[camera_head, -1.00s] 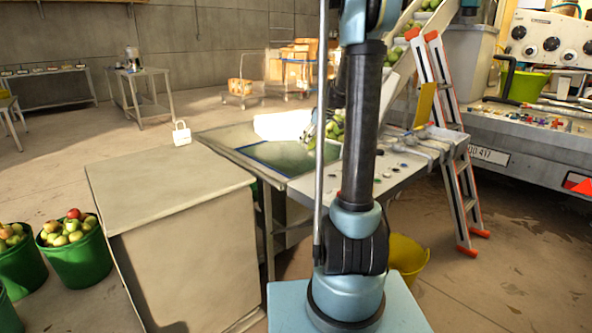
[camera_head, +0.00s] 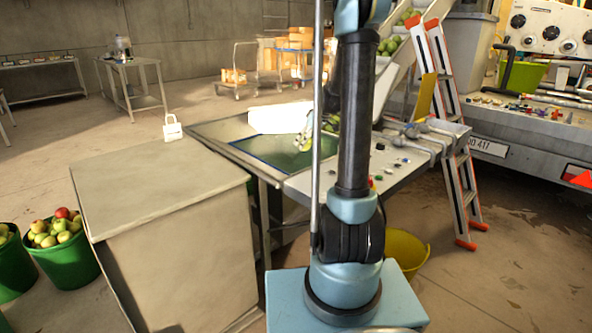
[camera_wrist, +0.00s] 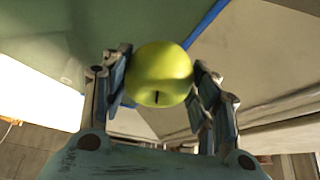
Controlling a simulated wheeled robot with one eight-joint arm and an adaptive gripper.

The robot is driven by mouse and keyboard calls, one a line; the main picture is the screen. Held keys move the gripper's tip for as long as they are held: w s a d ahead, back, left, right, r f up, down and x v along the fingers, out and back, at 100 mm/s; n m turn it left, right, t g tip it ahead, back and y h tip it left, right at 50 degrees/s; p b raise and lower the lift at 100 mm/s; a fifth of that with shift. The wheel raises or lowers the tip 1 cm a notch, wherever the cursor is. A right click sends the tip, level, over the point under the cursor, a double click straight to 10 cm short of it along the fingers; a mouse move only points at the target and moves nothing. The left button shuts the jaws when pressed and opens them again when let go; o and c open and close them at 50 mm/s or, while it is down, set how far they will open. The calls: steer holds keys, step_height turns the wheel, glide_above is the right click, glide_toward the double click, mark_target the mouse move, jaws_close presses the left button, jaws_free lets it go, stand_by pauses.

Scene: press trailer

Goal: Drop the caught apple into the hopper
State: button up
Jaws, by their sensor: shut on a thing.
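In the wrist view a yellow-green apple (camera_wrist: 160,75) sits between the two fingers of my gripper (camera_wrist: 160,85), which is shut on it. The fingers touch its sides, and its dark stem end faces the camera. Behind the apple is a green surface (camera_wrist: 60,25) with a blue edge. In the head view my gripper (camera_head: 305,137) is small and partly hidden by my arm, over or near the blue-edged green area (camera_head: 270,150) of the work table. I cannot tell for sure which thing is the hopper.
A sloping chute (camera_head: 408,62) carries green apples behind my arm. An orange-footed ladder (camera_head: 450,110) stands right of it. A large grey box (camera_head: 165,190) is at front left, beside green buckets of apples (camera_head: 65,265). A yellow bucket (camera_head: 405,250) stands on the floor.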

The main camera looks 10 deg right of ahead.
steer(key=shift+f, duration=0.35)
steer(key=o, duration=1.2)
steer(key=shift+o, duration=0.2)
steer(key=v, duration=1.2)
